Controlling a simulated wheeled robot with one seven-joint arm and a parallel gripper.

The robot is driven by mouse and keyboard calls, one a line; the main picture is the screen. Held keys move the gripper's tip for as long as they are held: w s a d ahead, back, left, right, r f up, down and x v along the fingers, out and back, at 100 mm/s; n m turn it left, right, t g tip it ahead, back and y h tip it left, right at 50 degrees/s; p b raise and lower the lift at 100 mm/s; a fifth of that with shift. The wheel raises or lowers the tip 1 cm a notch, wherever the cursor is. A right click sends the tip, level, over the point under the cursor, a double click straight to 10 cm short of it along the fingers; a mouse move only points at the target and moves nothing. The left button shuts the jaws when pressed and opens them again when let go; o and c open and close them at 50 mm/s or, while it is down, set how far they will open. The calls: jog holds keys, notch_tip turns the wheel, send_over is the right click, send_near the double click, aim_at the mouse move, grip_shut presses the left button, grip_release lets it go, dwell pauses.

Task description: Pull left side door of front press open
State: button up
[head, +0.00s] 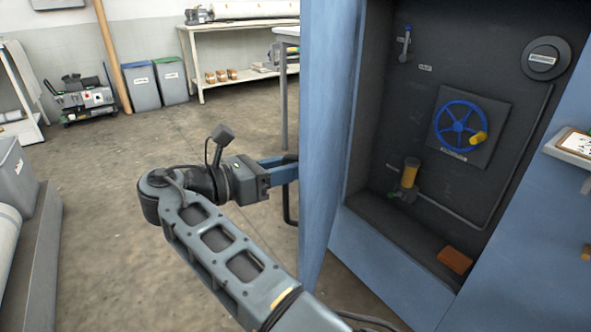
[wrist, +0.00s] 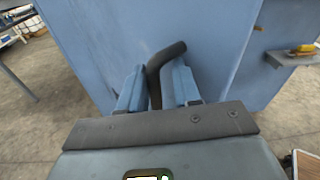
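The front press is a blue cabinet, and its left side door (head: 330,110) stands swung open, seen nearly edge-on in the head view. The door's outer face (wrist: 215,50) fills much of the wrist view. A black bent bar handle (wrist: 154,82) sits on that face; a bit of it (head: 290,208) shows below my gripper in the head view. My gripper (wrist: 158,84) has its two blue fingers on either side of the handle. A gap shows between the bar and the right finger, so it looks open around the handle. In the head view the fingertips are partly hidden behind the door edge.
The dark press interior (head: 400,140) holds a blue handwheel (head: 461,128), a yellow-topped fitting (head: 409,174) and a brown block (head: 454,260). A small shelf (head: 570,146) juts out at right. Bare floor (head: 110,200) lies left of my arm; bins (head: 142,88) stand farther back.

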jog(key=a, duration=0.2)
jog(key=a+b, duration=0.1)
jog(key=a, duration=0.1)
jog(key=shift+s+r, duration=0.15)
jog(key=shift+r+p, duration=0.15)
jog(key=shift+p, duration=0.25)
jog(key=shift+d+f, duration=0.1)
jog(key=shift+f, duration=0.1)
